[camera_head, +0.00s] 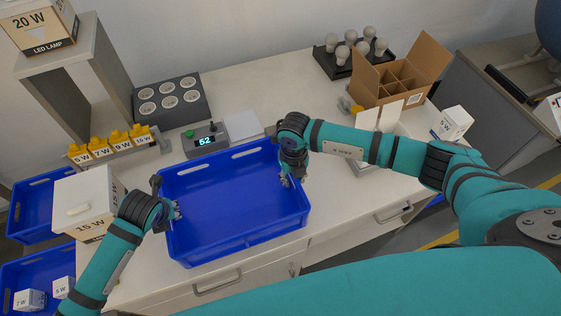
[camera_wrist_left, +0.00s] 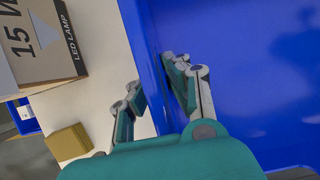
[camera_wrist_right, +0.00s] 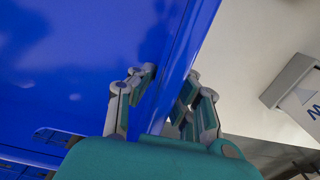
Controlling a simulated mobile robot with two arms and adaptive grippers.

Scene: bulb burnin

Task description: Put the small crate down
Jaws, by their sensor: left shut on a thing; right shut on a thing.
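The small crate (camera_head: 236,205) is blue, empty and open at the top. It appears level in the head view, in front of the tester and over the table's front part, covering some of the drawer fronts. My left gripper (camera_head: 172,208) is shut on its left wall; the left wrist view shows that gripper (camera_wrist_left: 156,82) with one finger on each side of the wall. My right gripper (camera_head: 287,179) is shut on the right wall, and the right wrist view shows its fingers (camera_wrist_right: 168,80) astride that wall. I cannot tell whether the crate's bottom touches the table.
The grey tester (camera_head: 206,140) reading 52 stands right behind the crate. A 15 W box (camera_head: 90,203) is close on the left. A cardboard divider box (camera_head: 401,74) and a bulb tray (camera_head: 340,68) stand at the back right. The table (camera_head: 262,84) is clear in the back middle.

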